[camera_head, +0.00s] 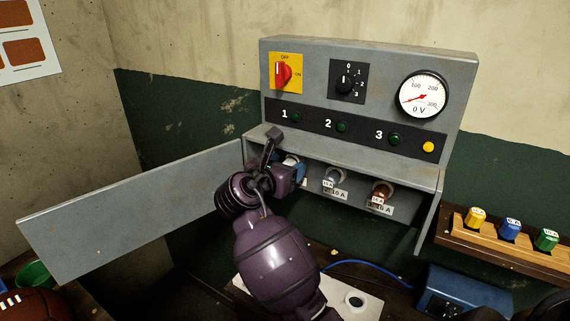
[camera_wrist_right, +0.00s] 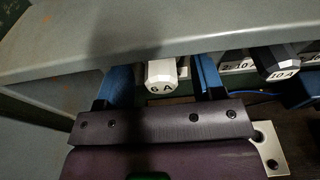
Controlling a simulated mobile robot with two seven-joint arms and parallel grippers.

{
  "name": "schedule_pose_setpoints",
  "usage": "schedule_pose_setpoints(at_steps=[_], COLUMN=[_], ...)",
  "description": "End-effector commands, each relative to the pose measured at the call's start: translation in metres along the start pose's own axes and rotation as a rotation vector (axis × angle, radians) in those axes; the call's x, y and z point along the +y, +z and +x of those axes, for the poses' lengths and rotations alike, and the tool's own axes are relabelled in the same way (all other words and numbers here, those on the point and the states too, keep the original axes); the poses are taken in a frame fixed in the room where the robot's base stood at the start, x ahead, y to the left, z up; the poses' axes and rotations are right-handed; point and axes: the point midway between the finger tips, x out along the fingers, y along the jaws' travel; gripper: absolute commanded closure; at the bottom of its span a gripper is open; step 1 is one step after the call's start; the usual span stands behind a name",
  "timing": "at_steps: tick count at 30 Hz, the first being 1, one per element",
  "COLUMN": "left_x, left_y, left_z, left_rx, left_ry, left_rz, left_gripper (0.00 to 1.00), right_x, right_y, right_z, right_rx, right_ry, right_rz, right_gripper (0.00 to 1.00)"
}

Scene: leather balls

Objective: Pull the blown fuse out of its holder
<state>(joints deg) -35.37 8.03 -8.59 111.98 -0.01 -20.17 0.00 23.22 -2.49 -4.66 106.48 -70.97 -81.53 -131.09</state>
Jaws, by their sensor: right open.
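My right gripper (camera_head: 287,168) is at the leftmost fuse position in the grey fuse cabinet (camera_head: 368,62), which it mostly hides in the head view. In the right wrist view, its two blue fingers (camera_wrist_right: 163,82) are open, one on each side of a white faceted fuse cap (camera_wrist_right: 161,73) marked 6 A. Small gaps show beside the cap. The middle fuse (camera_head: 335,179) and the brownish right fuse (camera_head: 382,191) sit in their holders. A grey 10 A cap (camera_wrist_right: 277,62) shows right of the fingers. My left gripper is out of view.
The cabinet door (camera_head: 130,213) stands open to the left. The red switch (camera_head: 283,74) and dial (camera_head: 346,84) are above; the meter (camera_head: 422,95) reads 0 V. A wooden rack (camera_head: 520,250) at right holds yellow, blue and green fuses. A ledge overhangs the fuses.

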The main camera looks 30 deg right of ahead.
Motion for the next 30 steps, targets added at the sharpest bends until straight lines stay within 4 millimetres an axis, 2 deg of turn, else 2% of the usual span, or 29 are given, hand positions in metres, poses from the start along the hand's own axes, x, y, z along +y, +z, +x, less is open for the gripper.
schedule_pose_setpoints(at_steps=[17,27,30], left_x=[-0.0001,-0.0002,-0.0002], left_y=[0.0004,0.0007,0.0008], left_z=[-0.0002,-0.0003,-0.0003], left_rx=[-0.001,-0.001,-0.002], left_ry=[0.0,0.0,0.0], left_rz=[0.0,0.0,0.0], left_gripper=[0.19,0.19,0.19], right_x=[-0.0025,-0.0025,-0.0025], right_y=[-0.0013,-0.0013,-0.0011], right_z=[-0.0025,-0.0024,-0.0025], right_rx=[0.0,0.0,-0.001], right_ry=[-0.002,-0.002,-0.001], right_rz=[0.0,0.0,0.001], right_gripper=[0.39,0.92,0.92])
